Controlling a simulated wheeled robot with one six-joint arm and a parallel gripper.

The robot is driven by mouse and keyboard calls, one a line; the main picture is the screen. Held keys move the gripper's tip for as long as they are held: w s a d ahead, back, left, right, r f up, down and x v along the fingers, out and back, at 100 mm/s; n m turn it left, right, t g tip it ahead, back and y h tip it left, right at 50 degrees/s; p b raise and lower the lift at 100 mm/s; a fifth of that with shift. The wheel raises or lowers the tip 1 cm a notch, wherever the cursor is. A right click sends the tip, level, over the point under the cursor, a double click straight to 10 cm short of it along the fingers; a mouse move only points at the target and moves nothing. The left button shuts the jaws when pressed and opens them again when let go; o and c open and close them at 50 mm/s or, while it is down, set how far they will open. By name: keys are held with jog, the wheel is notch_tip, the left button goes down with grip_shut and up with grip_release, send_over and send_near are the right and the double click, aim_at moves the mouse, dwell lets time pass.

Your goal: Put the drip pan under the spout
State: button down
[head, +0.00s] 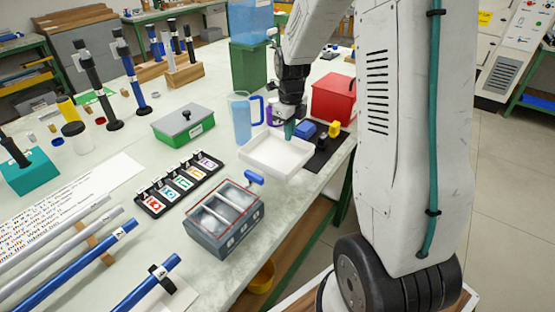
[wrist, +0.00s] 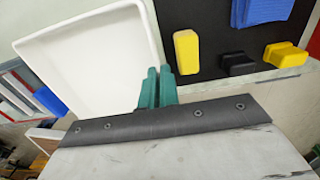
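The drip pan looks to be the shallow white square tray (head: 275,157) near the table's right edge; it also fills the upper left of the wrist view (wrist: 90,62). My gripper (head: 289,130) points down at the pan's far side. In the wrist view its teal fingers (wrist: 158,88) are close together at the pan's right rim, and they look shut on that rim. The fingertips partly hide the contact. A blue water tank (head: 250,20) sits on a green stand (head: 249,66) behind; a small spout shows at its right side.
A blue-handled clear jug (head: 241,118) stands just behind the pan. A black mat (head: 325,154) with a blue cloth (head: 305,129) and a yellow block (head: 335,129) lies right of it. A red box (head: 333,98) stands behind. A grey sectioned bin (head: 225,218) and label rack (head: 179,184) are in front.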

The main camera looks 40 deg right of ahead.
aim_at(289, 152)
notch_tip(289, 152, down, 8)
jog(key=shift+r, duration=0.1)
dwell(0.4)
jog(key=c, duration=1.9)
grip_release()
jog(key=shift+c, duration=0.2)
